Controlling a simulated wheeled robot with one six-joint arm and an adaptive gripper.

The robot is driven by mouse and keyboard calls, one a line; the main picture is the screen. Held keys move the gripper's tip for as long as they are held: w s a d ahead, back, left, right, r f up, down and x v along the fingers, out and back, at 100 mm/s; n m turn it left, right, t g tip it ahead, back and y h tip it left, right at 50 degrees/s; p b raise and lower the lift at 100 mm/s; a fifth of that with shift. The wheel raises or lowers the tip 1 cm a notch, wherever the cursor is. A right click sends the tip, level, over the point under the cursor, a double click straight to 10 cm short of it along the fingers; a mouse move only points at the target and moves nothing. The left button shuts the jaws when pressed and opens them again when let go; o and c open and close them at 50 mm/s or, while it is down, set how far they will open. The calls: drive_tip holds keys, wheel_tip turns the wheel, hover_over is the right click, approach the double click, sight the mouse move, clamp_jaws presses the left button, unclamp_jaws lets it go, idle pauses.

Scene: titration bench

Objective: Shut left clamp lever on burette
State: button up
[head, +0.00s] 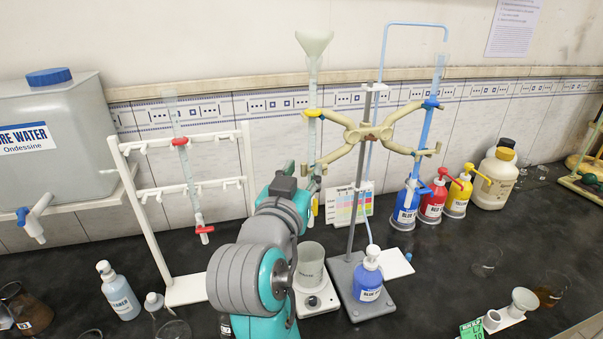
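A cream double clamp (368,133) is fixed to the metal rod of a stand (352,215). Its left arms reach to the left burette (312,135), which is upright with a white funnel (314,43) on top. Its right arms reach to a blue-filled burette (427,120). The state of the left clamp lever is too small to tell. My arm stands in front and to the left of the left burette. My gripper is largely hidden behind my wrist, close to the burette's lower part; its fingers cannot be made out clearly.
A beaker (310,268) stands on a white-topped plate below the left burette. A blue bottle (368,275) sits on the stand's base. A white rack (160,225) holding another burette is at left. Red (433,198) and yellow (459,192) bottles stand at right.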

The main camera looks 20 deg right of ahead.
clamp_jaws()
drive_tip(key=shift+w, duration=0.1)
drive_tip(key=shift+w+a+m+g+h, duration=0.15)
drive_tip(key=shift+w+m+g+h, duration=0.2)
drive_tip(key=shift+m+g+h, duration=0.5)
drive_tip(key=shift+w+a+m+g+h, duration=0.15)
drive_tip(key=shift+w+m+g+h, duration=0.35)
drive_tip(key=shift+h, duration=0.55)
drive_tip(key=shift+s, duration=0.15)
unclamp_jaws()
